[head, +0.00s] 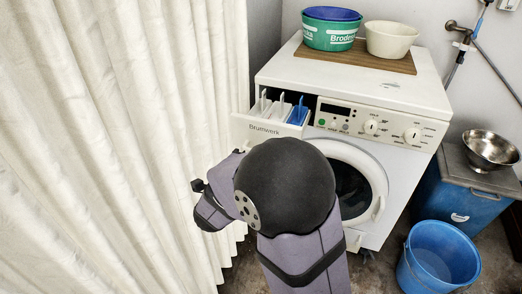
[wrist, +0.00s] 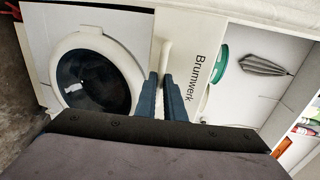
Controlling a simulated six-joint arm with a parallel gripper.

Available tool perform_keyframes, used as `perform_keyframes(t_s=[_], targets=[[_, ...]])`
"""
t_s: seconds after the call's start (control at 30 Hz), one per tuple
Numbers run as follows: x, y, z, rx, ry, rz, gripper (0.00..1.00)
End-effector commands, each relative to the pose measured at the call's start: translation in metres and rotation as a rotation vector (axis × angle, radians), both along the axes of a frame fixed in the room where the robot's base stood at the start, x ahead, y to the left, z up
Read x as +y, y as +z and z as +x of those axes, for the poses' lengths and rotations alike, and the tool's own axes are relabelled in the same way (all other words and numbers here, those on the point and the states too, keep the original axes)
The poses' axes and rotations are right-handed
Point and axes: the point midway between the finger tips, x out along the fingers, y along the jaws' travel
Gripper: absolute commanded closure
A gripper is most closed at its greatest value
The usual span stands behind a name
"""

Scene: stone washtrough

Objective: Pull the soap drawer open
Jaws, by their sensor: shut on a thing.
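The soap drawer (head: 262,131) of the white washing machine (head: 400,95) stands out from the machine's front at the upper left, with its inner compartments and a blue divider showing in the head view. Its white front with dark lettering also shows in the wrist view (wrist: 190,35). My gripper (wrist: 166,80) is shut on the pale handle (wrist: 166,52) of the drawer front, one dark blue finger on each side. In the head view, my arm hides the fingers and the handle.
A pale curtain (head: 110,140) hangs close on the left. The round door (head: 365,190) is below the drawer. A green tub (head: 330,35) and cream bowl (head: 390,40) stand on a board on top. A blue bucket (head: 438,258) stands at lower right.

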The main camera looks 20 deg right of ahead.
Motion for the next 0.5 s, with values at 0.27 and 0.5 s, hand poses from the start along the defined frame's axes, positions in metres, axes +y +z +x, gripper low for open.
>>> perform_keyframes(t_s=[0.27,0.5], targets=[[0.0005,0.0002,0.0000,-0.001,0.000,0.000,1.00],[0.0003,0.0001,0.0001,-0.001,0.000,-0.001,0.72]])
